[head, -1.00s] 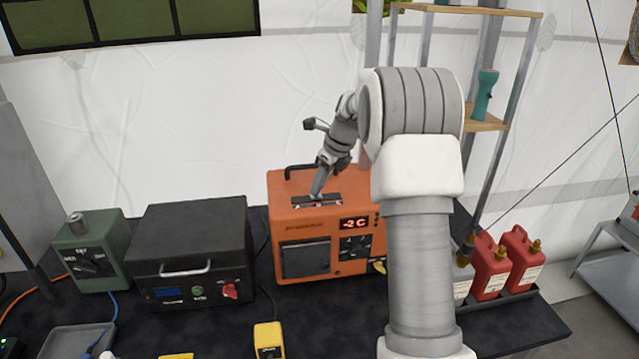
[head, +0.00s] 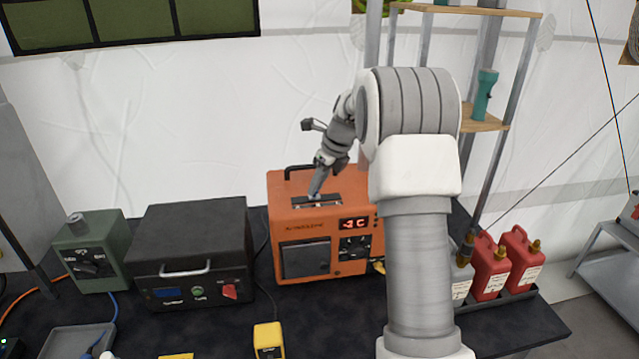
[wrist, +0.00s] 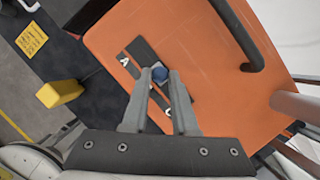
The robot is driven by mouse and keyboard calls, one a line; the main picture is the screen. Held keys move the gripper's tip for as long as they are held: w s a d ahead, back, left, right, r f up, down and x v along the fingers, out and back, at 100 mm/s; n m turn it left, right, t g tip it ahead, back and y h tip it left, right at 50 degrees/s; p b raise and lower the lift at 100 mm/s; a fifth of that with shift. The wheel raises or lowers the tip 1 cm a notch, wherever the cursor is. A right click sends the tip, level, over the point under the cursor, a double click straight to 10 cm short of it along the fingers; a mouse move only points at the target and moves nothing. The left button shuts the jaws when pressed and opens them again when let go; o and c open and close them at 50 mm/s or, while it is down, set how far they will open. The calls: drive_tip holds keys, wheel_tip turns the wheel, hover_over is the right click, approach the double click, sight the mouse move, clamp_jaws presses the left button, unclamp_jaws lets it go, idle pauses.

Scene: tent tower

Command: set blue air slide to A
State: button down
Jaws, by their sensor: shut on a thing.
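The orange unit (head: 295,220) stands on the dark table in the head view, with a black slide panel on its top (head: 330,200). My gripper (wrist: 162,72) is shut on the knob, a fingertip on either side. In the head view my gripper (head: 314,194) reaches down to the panel, and the knob is mostly hidden.
A black handle (wrist: 238,35) arches over the unit's top near the panel. The unit's front display (head: 354,224) reads about -3 C. A black box (head: 190,240) and a green box (head: 92,255) stand left; red jugs (head: 490,265) stand right.

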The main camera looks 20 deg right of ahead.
sight(301, 202)
drive_tip(key=a, duration=0.2)
drive_tip(key=w+a, duration=0.1)
drive_tip(key=a, duration=0.1)
drive_tip(key=shift+a+p, duration=0.2)
drive_tip(key=shift+p, duration=0.2)
drive_tip(key=shift+a, duration=0.1)
drive_tip(key=c, duration=0.7)
unclamp_jaws()
drive_tip(key=shift+r, duration=0.1)
drive_tip(key=shift+s+r, duration=0.1)
drive_tip(key=shift+r, duration=0.15)
drive_tip(key=v, duration=1.6)
drive_tip(key=shift+s+d+r, duration=0.25)
drive_tip(key=shift+r, duration=0.05)
